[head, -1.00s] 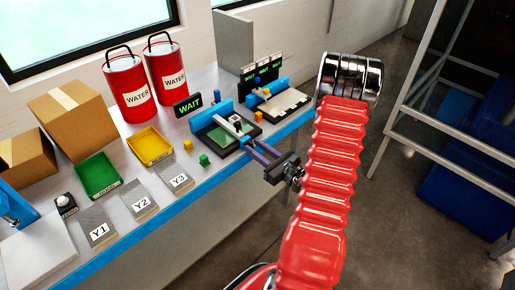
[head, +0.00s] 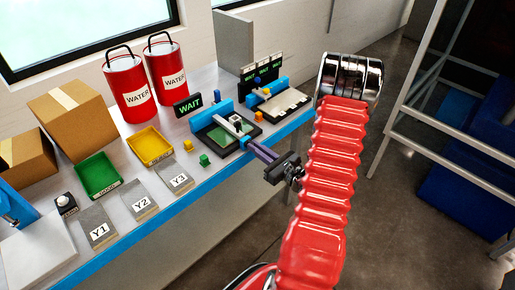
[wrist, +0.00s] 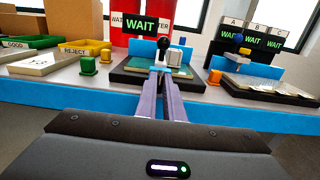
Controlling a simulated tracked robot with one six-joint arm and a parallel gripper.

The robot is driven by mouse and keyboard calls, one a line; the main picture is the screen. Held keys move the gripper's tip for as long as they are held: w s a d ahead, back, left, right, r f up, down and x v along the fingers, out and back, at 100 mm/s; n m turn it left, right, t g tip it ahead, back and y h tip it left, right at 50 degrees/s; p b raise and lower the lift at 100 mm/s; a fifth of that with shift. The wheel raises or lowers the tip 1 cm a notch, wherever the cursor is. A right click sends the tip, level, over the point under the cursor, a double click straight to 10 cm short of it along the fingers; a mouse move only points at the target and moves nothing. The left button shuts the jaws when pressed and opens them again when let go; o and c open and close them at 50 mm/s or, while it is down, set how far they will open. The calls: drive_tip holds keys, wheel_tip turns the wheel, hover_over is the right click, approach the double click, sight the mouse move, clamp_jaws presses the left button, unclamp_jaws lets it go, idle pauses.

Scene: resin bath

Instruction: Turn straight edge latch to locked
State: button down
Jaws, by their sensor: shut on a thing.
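My gripper (head: 248,145) reaches over the table's front edge to the fixture with a green plate (head: 219,136). Its two long fingers are close together, and their tips (wrist: 164,72) are shut on a small blue piece (wrist: 162,46) at the fixture's front, which looks like the straight edge latch. The fingertips hide most of it, so I cannot tell its angle. A WAIT sign (head: 188,104) stands behind the fixture.
A second fixture with a pale plate (head: 281,103) and several WAIT signs is to the right. A green cube (head: 204,160) lies left of the fingers, an orange cube (head: 259,116) to the right. Green (head: 97,176) and yellow (head: 150,146) trays and red water cans (head: 128,87) stand further left.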

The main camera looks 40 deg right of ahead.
drive_tip(key=shift+d+m, duration=0.1)
drive_tip(key=shift+m, duration=0.2)
drive_tip(key=shift+d+f+m, duration=0.15)
drive_tip(key=shift+m, duration=2.75)
drive_tip(key=shift+d+f+m, duration=0.15)
drive_tip(key=shift+m, duration=2.75)
drive_tip(key=shift+d+f+m, duration=0.15)
drive_tip(key=shift+m, duration=2.75)
drive_tip(key=c, duration=1.9)
unclamp_jaws()
drive_tip(key=shift+a, duration=0.1)
drive_tip(key=shift+o, duration=0.2)
drive_tip(key=shift+s, duration=0.1)
drive_tip(key=s, duration=1.3)
drive_tip(key=shift+s+d, duration=0.2)
drive_tip(key=shift+s, duration=0.1)
